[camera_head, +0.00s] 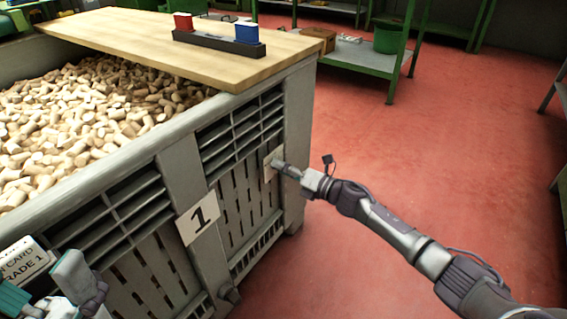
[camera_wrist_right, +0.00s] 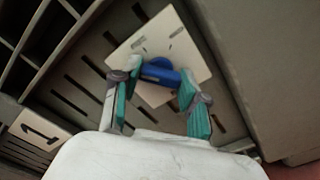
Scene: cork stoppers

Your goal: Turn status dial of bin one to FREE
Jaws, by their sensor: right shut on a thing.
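The status dial has a pale square plate (camera_wrist_right: 188,48) with a blue knob (camera_wrist_right: 160,73), mounted on the slatted side of the grey bin (camera_head: 182,165) marked with a 1. My right gripper (camera_wrist_right: 156,82) has its teal-padded fingers shut on the blue knob, one on each side. In the head view the right gripper (camera_head: 278,163) hides most of the dial plate (camera_head: 267,174). Dark marks show on the plate, but I cannot read them. My left gripper (camera_head: 72,277) is partly in view at the lower left; its jaw state is unclear.
The bin holds many corks (camera_head: 75,115). A wooden board (camera_head: 130,35) lies across its far end, bearing a dark holder with red and blue blocks. A card reading GRADE 1 (camera_head: 25,265) is beside my left gripper. Red floor (camera_head: 430,150) is clear at right; green shelving stands behind.

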